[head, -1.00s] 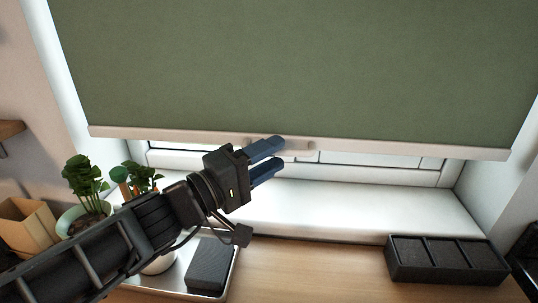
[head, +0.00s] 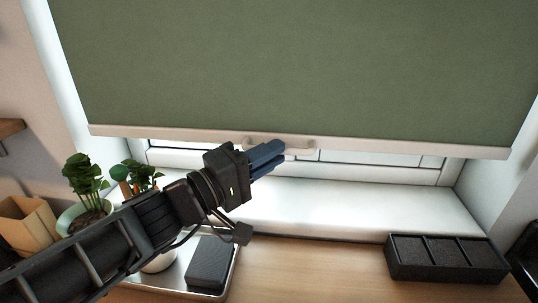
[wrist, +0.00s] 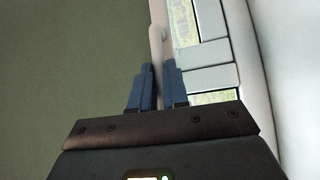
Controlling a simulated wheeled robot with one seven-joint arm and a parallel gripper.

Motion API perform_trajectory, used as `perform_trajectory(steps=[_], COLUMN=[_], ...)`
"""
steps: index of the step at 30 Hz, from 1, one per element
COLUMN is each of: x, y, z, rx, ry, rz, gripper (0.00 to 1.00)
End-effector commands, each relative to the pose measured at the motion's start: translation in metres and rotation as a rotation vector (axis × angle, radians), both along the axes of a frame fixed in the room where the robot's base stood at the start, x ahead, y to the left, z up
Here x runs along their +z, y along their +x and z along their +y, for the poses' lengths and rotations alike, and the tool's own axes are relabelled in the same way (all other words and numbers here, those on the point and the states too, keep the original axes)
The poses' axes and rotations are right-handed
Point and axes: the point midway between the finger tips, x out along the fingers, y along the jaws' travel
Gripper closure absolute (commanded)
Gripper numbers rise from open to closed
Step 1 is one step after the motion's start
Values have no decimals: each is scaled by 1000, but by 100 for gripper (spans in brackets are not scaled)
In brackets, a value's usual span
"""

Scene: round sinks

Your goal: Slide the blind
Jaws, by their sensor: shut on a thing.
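The green blind (head: 300,65) hangs across most of the window, with a pale bar (head: 420,149) along its bottom edge. A small pale handle (head: 301,146) sits at the middle of that bar; it also shows in the wrist view (wrist: 156,34). My gripper (head: 281,152) reaches up from the lower left, and its blue fingers are shut on the handle. In the wrist view, the fingertips (wrist: 160,68) stand on either side of the handle's near end, which they partly hide.
A white sill (head: 350,210) lies below the blind. Potted plants (head: 85,180) and a metal tray (head: 228,272) with a dark block (head: 211,262) stand at the lower left. A black compartment box (head: 446,262) sits at the right on the wooden counter (head: 320,262).

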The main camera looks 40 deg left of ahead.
Motion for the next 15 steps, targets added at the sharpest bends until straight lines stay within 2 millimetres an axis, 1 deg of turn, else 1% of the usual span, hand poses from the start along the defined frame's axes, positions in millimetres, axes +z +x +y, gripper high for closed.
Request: perform_trajectory(steps=[2, 5, 9, 12, 15], x=[-3, -17, -55, -78, -92], y=[0, 0, 1, 0, 0], z=[0, 0, -1, -1, 0], rx=[0, 0, 0, -1, 0], ry=[-1, -2, -3, -2, -1], rz=[1, 1, 3, 2, 1], gripper=[100, 100, 100, 100, 100])
